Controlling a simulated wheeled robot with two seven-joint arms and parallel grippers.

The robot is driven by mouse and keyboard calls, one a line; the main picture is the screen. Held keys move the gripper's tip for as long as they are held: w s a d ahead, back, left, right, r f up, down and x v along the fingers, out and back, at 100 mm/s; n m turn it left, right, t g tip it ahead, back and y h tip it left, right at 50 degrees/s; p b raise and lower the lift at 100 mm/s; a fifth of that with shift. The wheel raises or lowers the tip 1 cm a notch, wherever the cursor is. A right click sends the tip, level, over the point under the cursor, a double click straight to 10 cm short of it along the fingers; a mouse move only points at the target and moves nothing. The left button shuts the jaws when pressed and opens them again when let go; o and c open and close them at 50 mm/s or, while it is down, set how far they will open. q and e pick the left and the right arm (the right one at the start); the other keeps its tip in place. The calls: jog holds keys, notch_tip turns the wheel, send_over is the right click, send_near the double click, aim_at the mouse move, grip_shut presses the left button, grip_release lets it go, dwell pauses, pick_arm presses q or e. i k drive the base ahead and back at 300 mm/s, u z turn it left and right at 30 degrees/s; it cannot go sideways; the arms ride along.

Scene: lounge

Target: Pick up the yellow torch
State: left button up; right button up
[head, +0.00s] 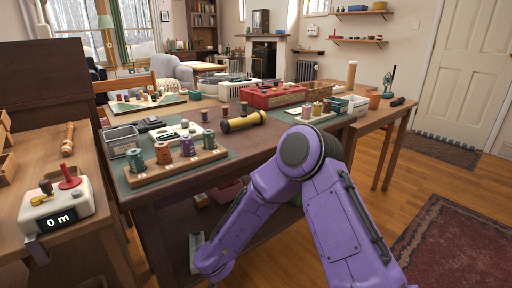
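The yellow torch (246,121) lies on its side on the dark table top, with a black head at its left end and a dark cap at its right end. It lies behind the wooden rack of spools and in front of the red crate. My purple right arm rises from the lower right, bends at the table's front edge and runs down to the lower left. Its gripper is outside the picture, and nothing is touching the torch. My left arm and gripper are not in view.
A wooden rack (200,160) holds several spools at the table's front left. A red crate (273,97) and more spools stand behind and right of the torch. A counter device (58,205) sits on the left bench. The table surface just right of the torch is partly clear.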

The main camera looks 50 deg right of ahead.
aim_at(258, 117)
jog(key=z, duration=1.35)
